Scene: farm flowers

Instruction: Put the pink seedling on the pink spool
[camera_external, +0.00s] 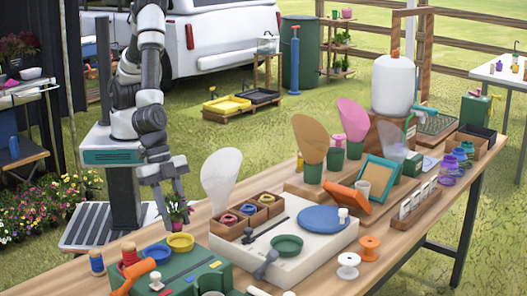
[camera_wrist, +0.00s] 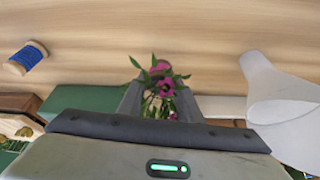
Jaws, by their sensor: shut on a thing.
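My gripper (camera_external: 175,204) is shut on the pink seedling (camera_external: 179,210), a small plant with pink blooms and green leaves. It holds the seedling upright near the table's left edge, beside the open wooden box. In the wrist view the seedling (camera_wrist: 165,88) sits between the fingers of my gripper (camera_wrist: 160,106), its leaves spreading past the tips. The seedling's lower part is partly hidden by the fingers.
A blue spool (camera_external: 97,262) and a red spool (camera_external: 129,254) stand at the table's near left. A translucent white paddle (camera_external: 221,175) rises behind the wooden box (camera_external: 223,231).

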